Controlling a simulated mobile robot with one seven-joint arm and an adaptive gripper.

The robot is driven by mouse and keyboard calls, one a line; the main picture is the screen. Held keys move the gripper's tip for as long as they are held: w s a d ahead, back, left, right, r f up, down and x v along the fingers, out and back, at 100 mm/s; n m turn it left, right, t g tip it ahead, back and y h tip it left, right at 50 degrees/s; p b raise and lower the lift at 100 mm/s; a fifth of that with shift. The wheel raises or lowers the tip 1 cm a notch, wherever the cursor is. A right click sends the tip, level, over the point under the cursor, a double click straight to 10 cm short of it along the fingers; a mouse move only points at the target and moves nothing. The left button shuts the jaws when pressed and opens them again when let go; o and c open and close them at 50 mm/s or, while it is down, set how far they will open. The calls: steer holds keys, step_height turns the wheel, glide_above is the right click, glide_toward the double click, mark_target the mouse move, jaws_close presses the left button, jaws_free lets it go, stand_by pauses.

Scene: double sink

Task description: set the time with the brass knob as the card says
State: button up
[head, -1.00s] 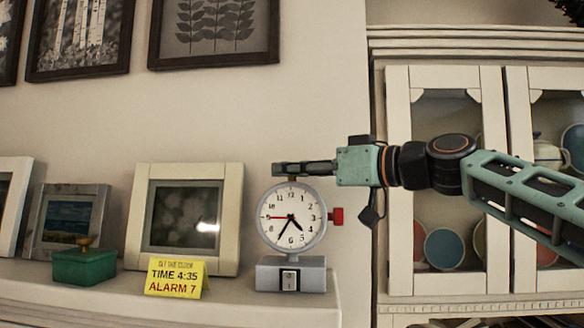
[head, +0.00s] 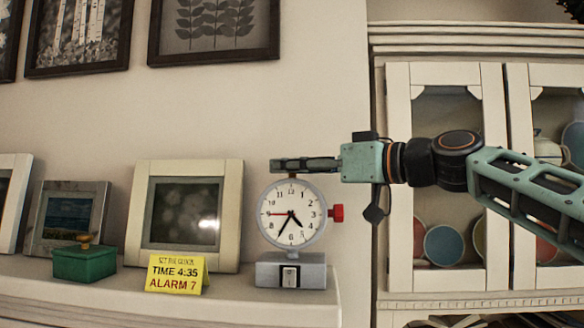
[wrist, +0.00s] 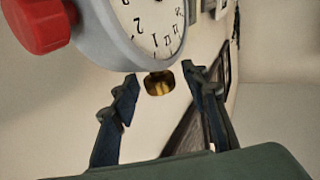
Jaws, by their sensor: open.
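The clock (head: 278,216) stands on a grey base. Its short hand points between 4 and 5, its long hand near 7, and a thin red hand near 9. The brass knob (head: 292,177) is on top of the clock, partly hidden by my gripper (head: 273,166). In the wrist view the brass knob (wrist: 160,84) lies between the fingertips of my open gripper (wrist: 161,78), with a gap on both sides. The yellow card (head: 176,274) reads "TIME 4:35" and "ALARM 7".
A red knob (head: 337,213) sticks out of the clock's right side. The grey base (head: 310,271) has a small switch plate. A green box (head: 84,263) and picture frames stand left on the shelf. A glass-door cabinet (head: 398,240) is at the right, behind my arm.

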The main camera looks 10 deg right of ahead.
steer(key=v, duration=1.1)
steer(key=shift+s, duration=0.15)
steer(key=shift+d, duration=0.15)
steer(key=s+a+f+m+g+h+p, duration=0.25)
steer(key=s+a+f, duration=0.2)
steer(key=f, duration=0.25)
steer(key=s+a+f+m+g+h+p, duration=0.1)
steer(key=s+a+f+h+p, duration=0.2)
steer(key=a+f, duration=0.4)
steer(key=s+d+f+m+g+h+p, duration=0.1)
steer(key=s+f+m+g+h+p, duration=0.1)
steer(key=f, duration=0.8)
steer(key=s+d+f+m+g+h+p, duration=0.2)
steer(key=s+f, duration=0.4)
steer(key=f, duration=0.5)
steer(key=shift+d+m+h, duration=0.3)
steer(key=shift+m+h, duration=0.15)
steer(key=shift+h, duration=0.8)
